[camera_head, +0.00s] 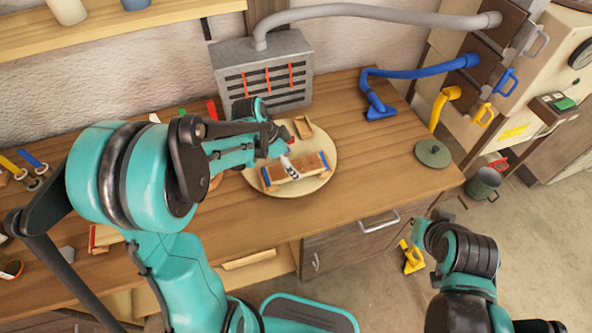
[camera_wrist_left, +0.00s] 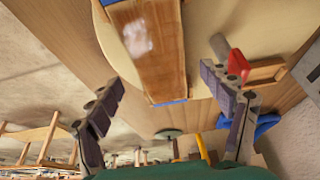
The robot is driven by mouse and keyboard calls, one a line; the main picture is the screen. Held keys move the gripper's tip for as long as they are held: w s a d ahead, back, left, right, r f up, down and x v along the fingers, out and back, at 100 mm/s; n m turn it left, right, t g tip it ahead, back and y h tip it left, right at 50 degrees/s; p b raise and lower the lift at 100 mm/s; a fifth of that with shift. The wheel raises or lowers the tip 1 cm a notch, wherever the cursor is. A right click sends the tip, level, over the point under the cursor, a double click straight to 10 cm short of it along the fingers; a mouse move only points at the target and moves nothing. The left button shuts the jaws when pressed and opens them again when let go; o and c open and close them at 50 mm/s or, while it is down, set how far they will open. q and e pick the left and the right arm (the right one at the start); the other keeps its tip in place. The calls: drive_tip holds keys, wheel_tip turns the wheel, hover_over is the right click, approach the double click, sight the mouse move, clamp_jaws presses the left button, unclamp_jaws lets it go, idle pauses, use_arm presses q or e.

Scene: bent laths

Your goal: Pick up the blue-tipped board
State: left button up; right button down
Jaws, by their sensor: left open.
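The blue-tipped board (camera_head: 309,165) is a brown wooden piece with blue ends, lying on a round pale wooden disc (camera_head: 325,148) on the bench. In the left wrist view the board (camera_wrist_left: 154,60) runs down from the top edge to a blue end, with a whitish patch on its face. My left gripper (camera_head: 287,152) is over the disc at the board. In the wrist view its two fingers (camera_wrist_left: 165,78) are spread wide on either side of the board's near end, and nothing is clamped between them.
A small wooden piece (camera_head: 303,127) lies on the disc behind the board. A red-handled item (camera_wrist_left: 238,64) is near one finger. A grey vented box (camera_head: 265,72) stands behind. A blue hose nozzle (camera_head: 378,108) and green lid (camera_head: 433,153) are right. The bench front right is clear.

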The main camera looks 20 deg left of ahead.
use_arm(q)
drive_tip(key=x, duration=0.2)
drive_tip(key=shift+w+f, duration=0.15)
drive_tip(key=shift+f, duration=0.25)
drive_tip(key=shift+r, duration=0.1)
drive_tip(key=c, duration=1.3)
